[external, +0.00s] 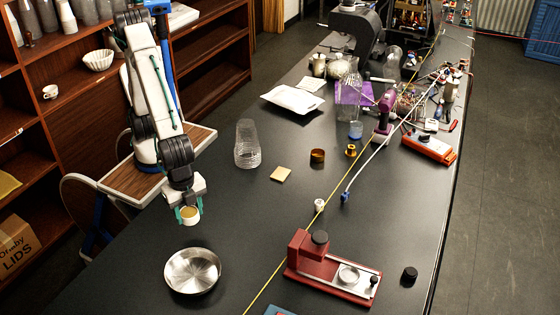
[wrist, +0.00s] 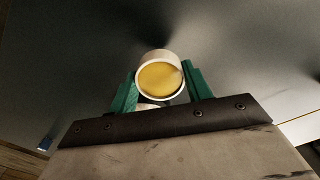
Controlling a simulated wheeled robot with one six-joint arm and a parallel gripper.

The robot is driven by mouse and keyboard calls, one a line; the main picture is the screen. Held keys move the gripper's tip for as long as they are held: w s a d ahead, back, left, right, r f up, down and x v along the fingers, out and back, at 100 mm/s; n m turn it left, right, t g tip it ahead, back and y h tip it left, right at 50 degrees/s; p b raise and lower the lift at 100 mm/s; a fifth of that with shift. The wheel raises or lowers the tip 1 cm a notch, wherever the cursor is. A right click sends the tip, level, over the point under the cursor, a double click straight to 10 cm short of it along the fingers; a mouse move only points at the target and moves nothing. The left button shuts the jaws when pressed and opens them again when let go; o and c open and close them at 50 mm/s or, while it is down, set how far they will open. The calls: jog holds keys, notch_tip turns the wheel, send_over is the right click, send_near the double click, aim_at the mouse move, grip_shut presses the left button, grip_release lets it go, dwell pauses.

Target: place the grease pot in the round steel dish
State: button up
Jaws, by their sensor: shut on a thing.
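The grease pot (external: 190,215) is a small white pot with yellow content. It also shows in the wrist view (wrist: 160,79), between two green fingers. My gripper (external: 188,212) is shut on the pot and holds it above the black bench. It also shows in the wrist view (wrist: 161,88). The round steel dish (external: 193,271) lies on the bench just below the pot in the external picture and looks empty. The dish cannot be made out in the wrist view.
A red device (external: 330,268) stands right of the dish, with a black knob (external: 410,275) beyond it. A yellow line (external: 290,259) runs along the bench. The bench around the dish's left is clear.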

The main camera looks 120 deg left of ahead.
jog(key=shift+n, duration=0.6)
jog(key=s+d, duration=0.4)
jog(key=d, duration=0.1)
jog(key=shift+r, duration=0.2)
jog(key=shift+w+a+n, duration=0.1)
jog(key=shift+n, duration=0.7)
send_over(194, 276)
jog(key=shift+f, duration=2.5)
jog(key=shift+a+f, duration=0.1)
jog(key=shift+f, duration=0.05)
jog(key=o, duration=1.1)
jog(key=shift+c, duration=0.2)
